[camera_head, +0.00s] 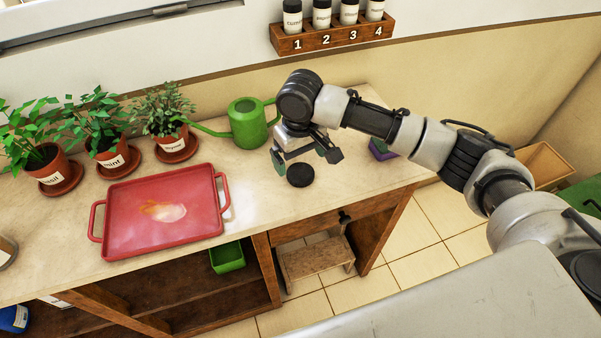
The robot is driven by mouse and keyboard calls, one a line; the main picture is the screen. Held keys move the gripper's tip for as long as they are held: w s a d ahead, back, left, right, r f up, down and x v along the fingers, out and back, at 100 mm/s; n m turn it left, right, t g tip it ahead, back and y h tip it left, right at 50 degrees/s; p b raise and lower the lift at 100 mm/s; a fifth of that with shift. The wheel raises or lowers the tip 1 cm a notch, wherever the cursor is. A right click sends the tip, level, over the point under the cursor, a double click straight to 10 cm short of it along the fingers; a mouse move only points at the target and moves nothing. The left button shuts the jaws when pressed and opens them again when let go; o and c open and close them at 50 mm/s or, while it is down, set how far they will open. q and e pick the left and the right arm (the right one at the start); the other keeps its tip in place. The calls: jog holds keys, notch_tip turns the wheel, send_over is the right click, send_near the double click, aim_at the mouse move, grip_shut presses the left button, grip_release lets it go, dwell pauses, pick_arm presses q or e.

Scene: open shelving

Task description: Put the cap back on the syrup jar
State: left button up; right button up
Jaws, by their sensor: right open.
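A round black cap (300,175) lies on the counter (377,181), near its front edge. My right gripper (308,162) is open, with its fingers pointing down just above and behind the cap. The cap appears to be apart from the fingers. A jar (6,252) is cut off by the left edge of the picture; I cannot tell whether it is the syrup jar. My left gripper is not in view.
A red tray (120,240) with a stain takes up the counter's left part. Potted herbs (110,160) stand behind it. A green watering can (248,124) is behind my right gripper, and a purple-and-green item (381,150) is to its right. A wall rack (333,38) holds jars.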

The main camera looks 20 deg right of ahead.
aim_at(301, 173)
jog(key=shift+w+d+f+p, duration=0.1)
jog(key=shift+f+p, duration=0.05)
jog(key=shift+f, duration=1.15)
jog(key=shift+w+f+p, duration=0.1)
jog(key=shift+f+p, duration=0.05)
jog(key=shift+f, duration=1.15)
jog(key=c, duration=1)
